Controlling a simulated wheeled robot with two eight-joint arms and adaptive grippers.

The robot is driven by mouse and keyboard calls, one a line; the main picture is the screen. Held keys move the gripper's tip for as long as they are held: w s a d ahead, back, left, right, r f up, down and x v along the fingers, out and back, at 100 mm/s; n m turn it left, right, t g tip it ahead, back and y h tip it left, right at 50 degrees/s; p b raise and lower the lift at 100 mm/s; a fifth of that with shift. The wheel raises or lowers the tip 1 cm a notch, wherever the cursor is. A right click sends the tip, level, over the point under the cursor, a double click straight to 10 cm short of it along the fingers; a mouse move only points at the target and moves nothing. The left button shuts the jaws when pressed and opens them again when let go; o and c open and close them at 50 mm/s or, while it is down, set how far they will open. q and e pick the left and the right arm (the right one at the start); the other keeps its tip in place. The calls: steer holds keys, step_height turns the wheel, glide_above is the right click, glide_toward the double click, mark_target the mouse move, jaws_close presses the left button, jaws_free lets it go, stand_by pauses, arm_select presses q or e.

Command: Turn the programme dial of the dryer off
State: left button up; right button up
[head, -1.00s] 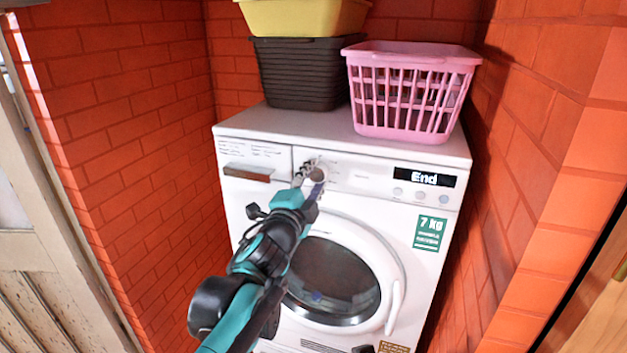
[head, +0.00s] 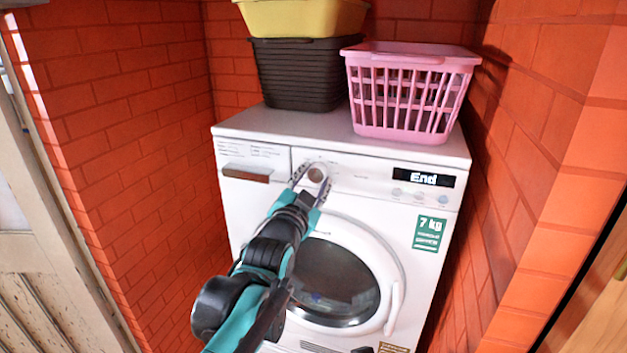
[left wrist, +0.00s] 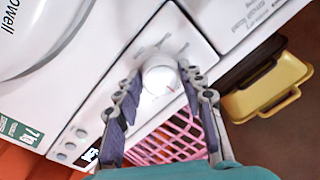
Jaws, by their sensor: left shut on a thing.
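The white dryer (head: 390,230) stands in a brick alcove. Its programme dial (head: 316,174) is a round knob on the control panel, left of the display (head: 424,179), which reads "End". My left gripper (head: 312,184) has one finger on each side of the dial and is shut on it. In the left wrist view the white dial (left wrist: 160,76) lies between the two fingertips (left wrist: 161,84), and a small red mark shows on its face. The print around the dial is too small to read. My right gripper is out of view.
On the dryer's top are a pink laundry basket (head: 410,95) and a dark basket (head: 300,78) with a yellow one (head: 300,18) above it. A drawer handle (head: 248,173) is left of the dial. Brick walls close in both sides.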

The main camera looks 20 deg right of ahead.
arm_select(q)
steer(key=shift+f, duration=0.2)
stand_by(0.3)
steer(key=o, duration=1.2)
steer(key=shift+r, duration=0.1)
steer(key=shift+c, duration=0.2)
steer(key=v, duration=1.2)
steer(key=s+a+f+n+g+y+b, duration=0.25)
steer(key=a+f+b, duration=0.5)
steer(key=f, duration=0.75)
steer(key=s+a+f+n+g+y+b, duration=0.1)
steer(key=s+a+f+n+y+b, duration=0.25)
steer(key=a+f+b, duration=0.8)
steer(key=s+a+f+n+g+y+b, duration=0.25)
steer(key=a+f+n, duration=0.2)
steer(key=f, duration=1.35)
steer(key=s+a+f+g+b, duration=0.1)
steer(key=s+f+b, duration=0.1)
steer(key=f, duration=0.2)
steer(key=s+a+f+n+g+b, duration=0.1)
steer(key=s+a+f+b, duration=0.1)
steer(key=f, duration=0.2)
steer(key=s+a+f+n+g+y+b, duration=0.1)
steer(key=s+a+f+b, duration=0.1)
steer(key=f, duration=0.2)
steer(key=shift+s+a+f, duration=0.25)
steer(key=shift+s+f, duration=0.05)
steer(key=shift+s, duration=0.05)
